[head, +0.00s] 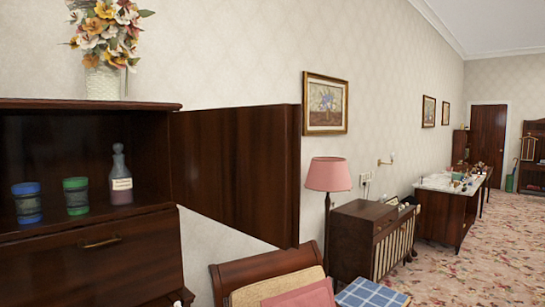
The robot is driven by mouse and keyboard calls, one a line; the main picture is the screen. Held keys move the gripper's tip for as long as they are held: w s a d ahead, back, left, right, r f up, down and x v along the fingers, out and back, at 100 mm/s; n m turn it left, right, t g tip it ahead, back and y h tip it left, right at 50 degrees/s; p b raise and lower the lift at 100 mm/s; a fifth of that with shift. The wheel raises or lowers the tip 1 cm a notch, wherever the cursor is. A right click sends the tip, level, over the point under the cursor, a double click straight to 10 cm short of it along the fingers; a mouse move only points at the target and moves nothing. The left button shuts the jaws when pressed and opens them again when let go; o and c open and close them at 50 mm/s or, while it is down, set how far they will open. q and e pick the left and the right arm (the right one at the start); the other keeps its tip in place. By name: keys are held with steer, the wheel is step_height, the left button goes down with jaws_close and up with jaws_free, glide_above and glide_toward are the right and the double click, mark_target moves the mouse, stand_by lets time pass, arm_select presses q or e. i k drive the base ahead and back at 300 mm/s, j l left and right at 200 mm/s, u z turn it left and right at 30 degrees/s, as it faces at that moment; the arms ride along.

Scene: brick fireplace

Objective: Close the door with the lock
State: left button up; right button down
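A dark wooden cabinet (90,232) stands close at the left. Its upper compartment is uncovered. A dark brown door panel (235,170) sticks out to the right from the cabinet's right side and appears swung wide open. I see no lock or key on the side of the panel facing me. Below the compartment is a closed front with a brass handle (102,243). Neither of my grippers is in view.
In the compartment stand a blue cup (27,202), a green cup (76,196) and a labelled bottle (121,180). A flower vase (105,82) is on top. A cushioned chair (265,272) sits below the panel. Patterned carpet (470,265) is clear at right.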

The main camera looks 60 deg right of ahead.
mark_target(238, 168)
steer(key=k+l, duration=0.1)
steer(key=l, duration=0.85)
steer(key=k+l, duration=0.1)
steer(key=l, duration=0.8)
steer(key=k+l+z, duration=0.1)
steer(key=l, duration=0.85)
steer(key=k+l+u, duration=0.1)
steer(key=k+l, duration=0.05)
